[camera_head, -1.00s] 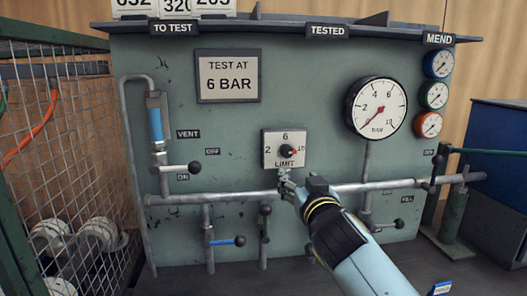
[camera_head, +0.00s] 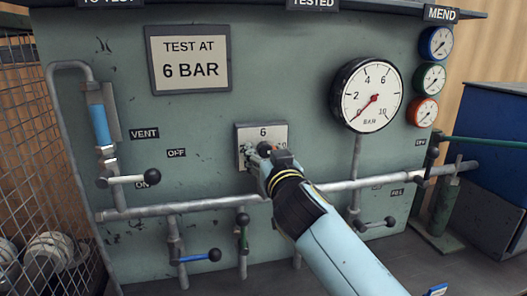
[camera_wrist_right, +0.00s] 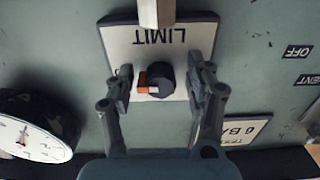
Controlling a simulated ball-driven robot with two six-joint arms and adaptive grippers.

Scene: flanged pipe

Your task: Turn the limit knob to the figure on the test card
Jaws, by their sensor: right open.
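The test card (camera_head: 187,58) on the panel reads "TEST AT 6 BAR". The limit plate (camera_head: 263,132) shows a 6 at its top; my right gripper hides much of the rest in the head view. In the right wrist view the limit knob (camera_wrist_right: 161,79) is black with an orange mark, which points to the picture's left, the side of the 10 in the head view. My right gripper (camera_head: 257,160) is open at the plate. Its two fingers (camera_wrist_right: 160,72) stand on either side of the knob, with gaps showing. My left gripper is out of view.
A round gauge (camera_head: 367,95) has its red needle low at the left. A horizontal pipe (camera_head: 180,209) runs below the plate. A vent lever (camera_head: 127,180), a blue-handled lever (camera_head: 197,257) and a black-knobbed valve (camera_head: 242,235) stick out nearby. A wire cage (camera_head: 38,140) stands left.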

